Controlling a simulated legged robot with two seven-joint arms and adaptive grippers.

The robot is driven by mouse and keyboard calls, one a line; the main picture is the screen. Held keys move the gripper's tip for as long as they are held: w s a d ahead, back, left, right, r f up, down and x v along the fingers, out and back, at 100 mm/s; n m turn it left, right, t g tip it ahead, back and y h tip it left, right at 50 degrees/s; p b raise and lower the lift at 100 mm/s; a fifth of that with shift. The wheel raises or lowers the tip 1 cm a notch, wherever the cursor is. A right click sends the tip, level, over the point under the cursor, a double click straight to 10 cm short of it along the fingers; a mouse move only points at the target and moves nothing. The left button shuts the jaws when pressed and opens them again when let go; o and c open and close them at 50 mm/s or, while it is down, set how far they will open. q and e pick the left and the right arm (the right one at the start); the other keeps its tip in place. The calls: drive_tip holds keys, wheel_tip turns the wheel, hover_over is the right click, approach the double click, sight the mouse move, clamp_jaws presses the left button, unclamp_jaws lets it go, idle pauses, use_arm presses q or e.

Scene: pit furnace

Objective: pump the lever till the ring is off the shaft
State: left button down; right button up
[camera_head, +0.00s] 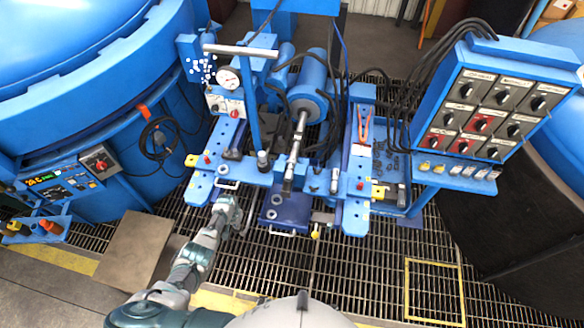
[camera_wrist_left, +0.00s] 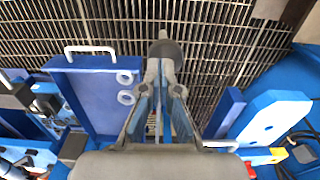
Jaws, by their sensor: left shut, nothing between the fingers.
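A bright metal shaft (camera_head: 298,136) runs forward from the blue cylinder in the middle of the head view. A dark collar (camera_head: 289,182) sits near its front end; I cannot tell for sure whether it is the ring. A blue upright bar (camera_head: 253,115) with a grey cross handle (camera_head: 240,50) stands left of the shaft and looks like the lever. My left gripper (camera_head: 231,202) is below the left rail, apart from the bar and handle. In the left wrist view, its fingers (camera_wrist_left: 163,50) are together and empty over the floor grating. My right gripper is out of view.
A blue tray (camera_head: 270,217) with pale rings lies right of my left gripper, and its handle (camera_wrist_left: 90,49) shows in the wrist view. A knob panel (camera_head: 490,105) stands at the right and a large blue tank (camera_head: 100,110) at the left. Open grating (camera_head: 350,270) lies in front.

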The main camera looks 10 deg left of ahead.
use_arm(q)
drive_tip(key=f, duration=0.1)
drive_tip(key=f+b, duration=0.1)
drive_tip(key=f, duration=0.1)
drive_tip(key=shift+s, duration=0.35)
drive_tip(key=shift+r, duration=0.15)
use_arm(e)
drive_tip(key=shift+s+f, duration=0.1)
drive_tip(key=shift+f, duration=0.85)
use_arm(q)
wheel_tip(320, 180, up, 11)
drive_tip(key=w+p, duration=0.2)
drive_tip(key=p, duration=0.6)
drive_tip(key=shift+w, duration=0.3)
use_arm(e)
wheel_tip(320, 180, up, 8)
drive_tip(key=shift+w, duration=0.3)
